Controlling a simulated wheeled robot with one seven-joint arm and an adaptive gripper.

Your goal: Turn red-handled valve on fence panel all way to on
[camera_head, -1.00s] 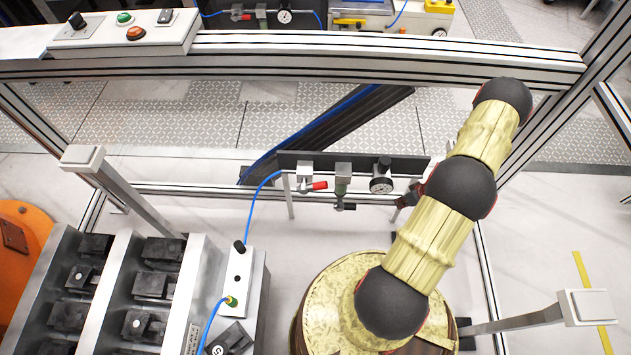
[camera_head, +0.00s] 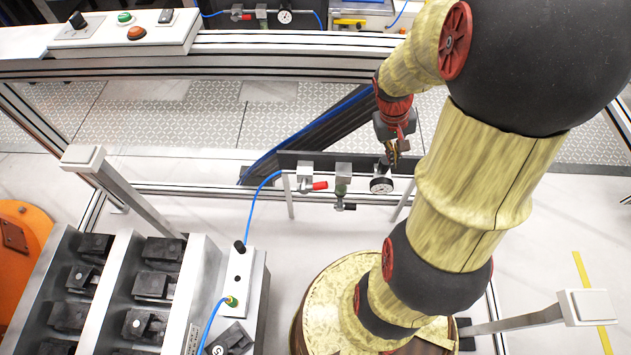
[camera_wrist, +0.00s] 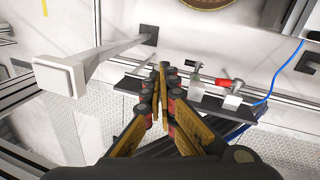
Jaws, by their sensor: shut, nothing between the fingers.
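The red-handled valve (camera_head: 317,186) is on the dark fence panel (camera_head: 265,159), at the left of a row of fittings. Its red handle points to the right in the head view. In the wrist view the red handle (camera_wrist: 223,83) lies to the right of the fingers. My gripper (camera_head: 392,158) is shut and empty, at the right end of the fittings near the gauge, apart from the valve. In the wrist view my gripper (camera_wrist: 163,72) covers part of the panel and the gauge is not clearly visible.
A round gauge (camera_head: 381,185) and a regulator (camera_head: 343,178) sit right of the valve. A blue hose (camera_head: 256,200) runs from the valve to a white control box (camera_head: 238,280). A metal post (camera_head: 130,195) stands left, and an aluminium rail (camera_head: 330,65) crosses above the panel.

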